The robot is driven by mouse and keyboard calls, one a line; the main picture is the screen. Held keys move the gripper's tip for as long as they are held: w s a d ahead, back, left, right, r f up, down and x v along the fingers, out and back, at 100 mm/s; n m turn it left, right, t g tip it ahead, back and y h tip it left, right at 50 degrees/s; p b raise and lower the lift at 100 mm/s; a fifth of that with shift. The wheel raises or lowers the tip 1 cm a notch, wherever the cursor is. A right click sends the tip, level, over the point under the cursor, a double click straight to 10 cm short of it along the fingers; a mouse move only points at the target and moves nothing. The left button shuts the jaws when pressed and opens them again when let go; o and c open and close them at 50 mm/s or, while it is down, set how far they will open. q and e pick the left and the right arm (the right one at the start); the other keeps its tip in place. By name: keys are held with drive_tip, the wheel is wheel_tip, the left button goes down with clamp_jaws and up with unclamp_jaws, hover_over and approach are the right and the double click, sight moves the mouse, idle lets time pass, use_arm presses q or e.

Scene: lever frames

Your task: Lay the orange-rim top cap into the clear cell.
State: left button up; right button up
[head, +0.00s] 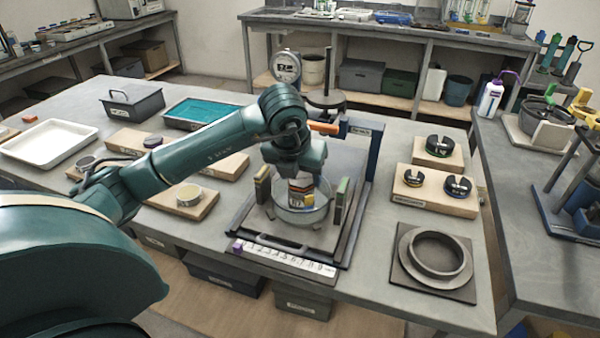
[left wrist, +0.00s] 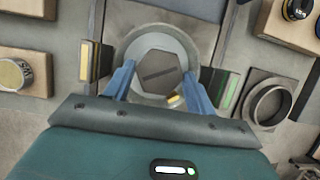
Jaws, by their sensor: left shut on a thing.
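My left gripper (head: 301,190) points down over the clear cell (head: 288,216), a round see-through dish in the dark frame on the table. It is shut on a piece with an orange band, which I take for the orange-rim top cap (head: 300,186). In the left wrist view a grey hexagonal face with a dark slot (left wrist: 158,70) shows between the blue fingers, with a round grey rim around it. The fingers partly hide the cell, and I cannot tell whether the piece touches it. My right gripper is not in view.
Upright pads (head: 262,185) and (head: 341,198) flank the cell, with a labelled strip (head: 285,257) in front. Black round pieces (head: 440,146) sit on wooden blocks at right. A dark ring on a plate (head: 436,255) lies at front right. A white tray (head: 48,140) is at left.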

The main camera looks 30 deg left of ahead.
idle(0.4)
use_arm(q)
drive_tip(key=o, duration=1.3)
drive_tip(key=shift+f, duration=0.1)
drive_tip(key=shift+c, duration=0.2)
drive_tip(key=v, duration=1.3)
drive_tip(key=shift+s, duration=0.15)
